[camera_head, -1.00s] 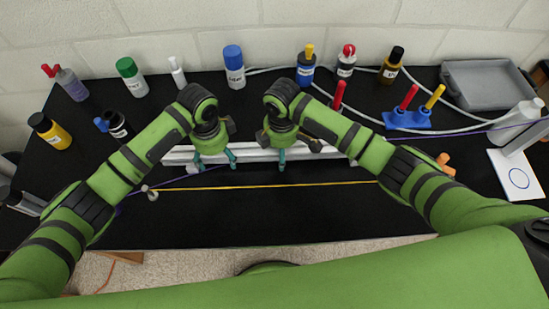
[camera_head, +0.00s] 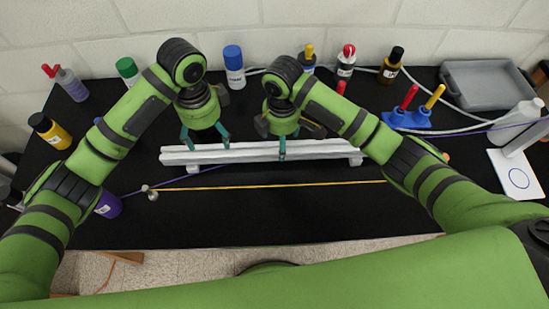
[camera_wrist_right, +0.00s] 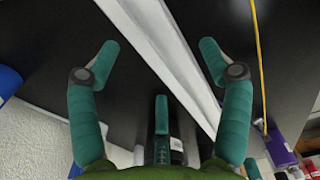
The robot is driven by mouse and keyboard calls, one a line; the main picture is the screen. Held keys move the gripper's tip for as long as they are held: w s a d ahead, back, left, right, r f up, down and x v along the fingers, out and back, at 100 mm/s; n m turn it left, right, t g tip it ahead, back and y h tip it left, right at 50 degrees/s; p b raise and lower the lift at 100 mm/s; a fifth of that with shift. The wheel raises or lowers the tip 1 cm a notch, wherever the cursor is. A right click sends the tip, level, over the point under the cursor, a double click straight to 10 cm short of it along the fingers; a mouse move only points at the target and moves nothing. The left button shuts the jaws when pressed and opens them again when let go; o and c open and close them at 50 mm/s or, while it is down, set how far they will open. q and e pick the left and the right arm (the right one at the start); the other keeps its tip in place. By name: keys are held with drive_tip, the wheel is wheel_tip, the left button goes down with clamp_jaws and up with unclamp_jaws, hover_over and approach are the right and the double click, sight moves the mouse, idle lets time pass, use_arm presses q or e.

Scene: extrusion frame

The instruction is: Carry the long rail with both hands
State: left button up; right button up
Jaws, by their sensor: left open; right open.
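The long rail (camera_head: 322,148), pale silver-white, lies left to right across the black table on low white supports. In the right wrist view the rail (camera_wrist_right: 160,38) runs diagonally between the fingers of my right gripper (camera_wrist_right: 158,56), which are open with gaps on both sides. In the head view my right gripper (camera_head: 281,150) is over the rail's middle; one finger shows and overlaps the rail. My left gripper (camera_head: 206,139) is open and empty, its two fingers spread above the rail's left half. Whether its fingertips touch the rail is unclear.
A yellow cord (camera_head: 270,186) stretches along the table in front of the rail. Bottles, including a blue-capped one (camera_head: 234,68), stand behind it. A blue stand (camera_head: 407,119), a grey tray (camera_head: 488,84) and a white card (camera_head: 517,173) are at the right.

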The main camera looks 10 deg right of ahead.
wheel_tip(320, 180, up, 6)
drive_tip(key=shift+r, duration=0.15)
idle(0.6)
